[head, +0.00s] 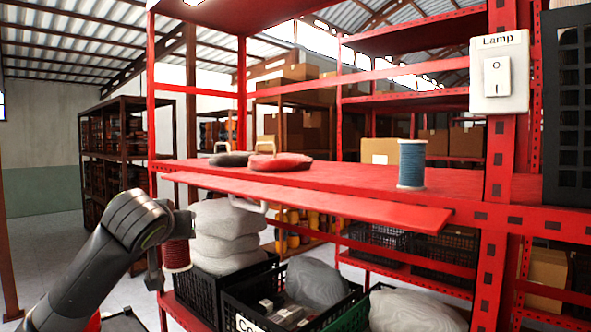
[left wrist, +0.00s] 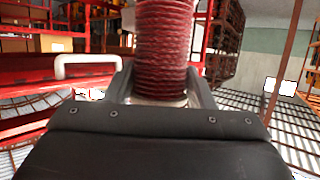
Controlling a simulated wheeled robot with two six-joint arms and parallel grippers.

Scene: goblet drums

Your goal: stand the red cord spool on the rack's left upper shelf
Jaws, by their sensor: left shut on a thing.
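The red cord spool (head: 176,255) is held upright in my left gripper (head: 166,257), just in front of the rack's left post and below the upper shelf. In the left wrist view the red cord spool (left wrist: 165,45) stands between the two fingers of my left gripper (left wrist: 163,88). Its lower end is partly hidden by the gripper body. The rack's left upper shelf (head: 340,180) is red and lies to the right of and above the spool. My right gripper is not in view.
On the shelf stand a blue cord spool (head: 412,164) at the right and a red lidded thing (head: 281,161) and a dark one (head: 229,159) at the left. Bare shelf lies between them. Black crates (head: 290,300) and pale sacks (head: 224,228) sit below. A lamp switch (head: 499,72) is on the right post.

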